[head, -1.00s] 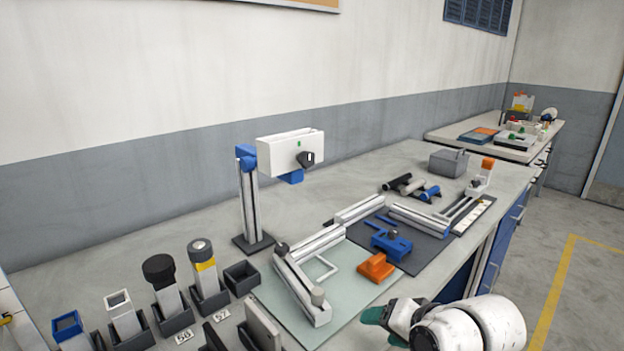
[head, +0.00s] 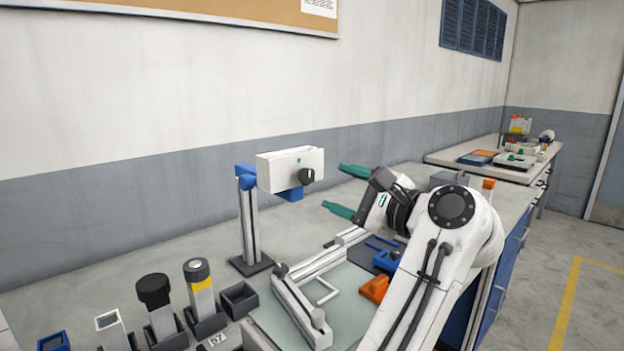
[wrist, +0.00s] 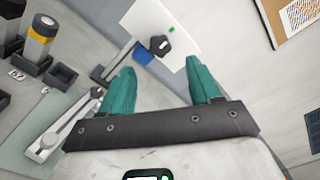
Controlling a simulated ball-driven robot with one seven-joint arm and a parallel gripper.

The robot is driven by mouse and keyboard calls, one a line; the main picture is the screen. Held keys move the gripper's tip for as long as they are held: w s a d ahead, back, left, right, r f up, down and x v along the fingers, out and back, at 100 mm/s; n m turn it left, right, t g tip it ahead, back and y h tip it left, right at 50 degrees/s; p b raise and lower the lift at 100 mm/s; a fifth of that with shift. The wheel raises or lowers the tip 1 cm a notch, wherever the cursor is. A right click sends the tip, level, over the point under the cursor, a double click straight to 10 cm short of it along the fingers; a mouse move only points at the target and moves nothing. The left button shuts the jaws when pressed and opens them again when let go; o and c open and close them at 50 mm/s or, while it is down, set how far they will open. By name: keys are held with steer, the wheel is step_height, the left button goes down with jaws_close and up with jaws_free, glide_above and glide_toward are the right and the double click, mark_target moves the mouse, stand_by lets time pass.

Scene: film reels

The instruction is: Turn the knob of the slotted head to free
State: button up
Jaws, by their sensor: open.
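The slotted head is a white box (head: 279,168) on a grey post with a blue clamp, standing at the back of the bench. Its black knob (head: 308,175) sits on the front face, below and right of a small green mark. In the wrist view the knob (wrist: 159,45) shows between and beyond my fingertips. My gripper (head: 346,190) is open and empty, with green fingers pointing left toward the head. It is to the right of the knob and apart from it. The slot itself is not clear.
An orange block (head: 374,289) and a blue fixture (head: 386,261) lie on mats below my arm. A white rail (head: 303,310) lies in front of the post. Black holders with cylinders (head: 199,285) stand at the front left. The space around the knob is clear.

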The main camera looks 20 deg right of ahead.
mark_target(309, 178)
steer(key=x, duration=0.8)
steer(key=shift+w, duration=0.2)
steer(key=shift+c, duration=0.3)
steer(key=shift+f, duration=0.1)
steer(key=c, duration=1)
